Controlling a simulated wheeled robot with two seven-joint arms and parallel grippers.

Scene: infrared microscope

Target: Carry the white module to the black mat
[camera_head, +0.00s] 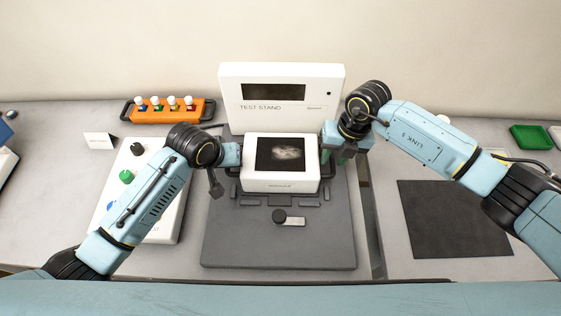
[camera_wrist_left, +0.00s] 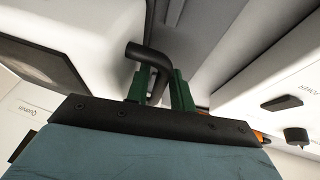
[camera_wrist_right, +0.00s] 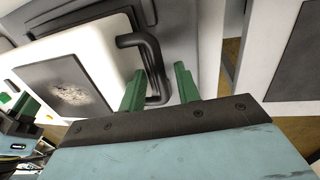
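The white module (camera_head: 279,182) has a dark screen with a pale blur on top and black handles on its sides. It sits upright at the foot of the white test stand. My left gripper (camera_head: 229,158) is at its left side; in the left wrist view the green fingers (camera_wrist_left: 160,88) close on the black handle. My right gripper (camera_head: 338,146) is at its right side; in the right wrist view its fingers (camera_wrist_right: 160,88) stand apart around the other handle (camera_wrist_right: 153,60), with a gap showing. The black mat (camera_head: 455,222) lies bare on the right.
The test stand (camera_head: 236,84) rises behind the module, with a dark grey base plate (camera_head: 250,240) in front. A white control box (camera_head: 165,220) stands on the left. An orange rack (camera_head: 202,113) is back left and a green tray (camera_head: 530,137) far right.

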